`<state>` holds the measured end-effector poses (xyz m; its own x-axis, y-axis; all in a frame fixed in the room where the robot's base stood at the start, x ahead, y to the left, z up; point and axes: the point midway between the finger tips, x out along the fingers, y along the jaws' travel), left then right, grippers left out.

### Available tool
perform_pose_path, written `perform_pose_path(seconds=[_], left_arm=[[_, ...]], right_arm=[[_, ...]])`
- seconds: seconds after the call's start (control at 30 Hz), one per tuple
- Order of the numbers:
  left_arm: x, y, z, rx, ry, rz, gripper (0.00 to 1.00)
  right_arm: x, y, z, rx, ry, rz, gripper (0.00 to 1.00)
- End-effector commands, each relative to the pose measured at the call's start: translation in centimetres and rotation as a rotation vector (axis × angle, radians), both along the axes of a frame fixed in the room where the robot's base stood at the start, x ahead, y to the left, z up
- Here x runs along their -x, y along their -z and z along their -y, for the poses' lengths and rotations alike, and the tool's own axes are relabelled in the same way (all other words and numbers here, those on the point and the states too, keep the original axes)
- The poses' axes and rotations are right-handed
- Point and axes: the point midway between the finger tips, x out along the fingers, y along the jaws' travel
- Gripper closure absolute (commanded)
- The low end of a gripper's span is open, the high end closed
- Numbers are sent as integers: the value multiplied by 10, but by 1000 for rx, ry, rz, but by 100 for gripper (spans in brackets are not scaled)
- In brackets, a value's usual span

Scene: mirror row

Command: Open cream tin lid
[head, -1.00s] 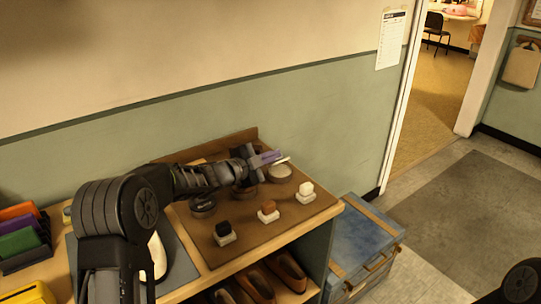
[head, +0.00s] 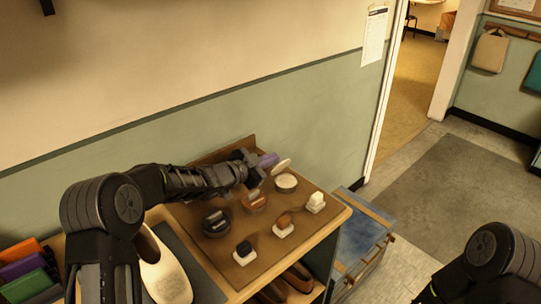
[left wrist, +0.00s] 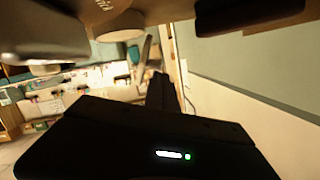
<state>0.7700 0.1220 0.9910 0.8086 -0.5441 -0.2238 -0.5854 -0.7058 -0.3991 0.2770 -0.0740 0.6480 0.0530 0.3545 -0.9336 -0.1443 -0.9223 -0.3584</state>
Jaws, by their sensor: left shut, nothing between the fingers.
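The cream tin (head: 286,183) sits at the back right of the brown board, showing a pale round top. A thin pale disc, apparently its lid (head: 282,166), stands tilted above its back edge. In the left wrist view a pale round thing (left wrist: 120,28) shows near the top, too unclear to name surely. My right gripper is out of view; only part of that arm shows at the lower right.
A brown tin (head: 253,201) and a black tin (head: 215,223) stand left of the cream one. The wall is close behind; a blue chest (head: 358,240) stands right.

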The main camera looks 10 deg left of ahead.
Motion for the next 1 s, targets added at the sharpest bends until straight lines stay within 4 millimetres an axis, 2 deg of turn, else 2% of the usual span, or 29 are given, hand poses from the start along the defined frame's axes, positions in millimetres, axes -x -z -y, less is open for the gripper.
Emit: perform_pose_path(seconds=[0.07,1.0], left_arm=[[-2,-1,-2,-3,0,3,100],[-6,1,-6,-7,0,6,100]], right_arm=[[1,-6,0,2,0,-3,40],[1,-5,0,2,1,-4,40]])
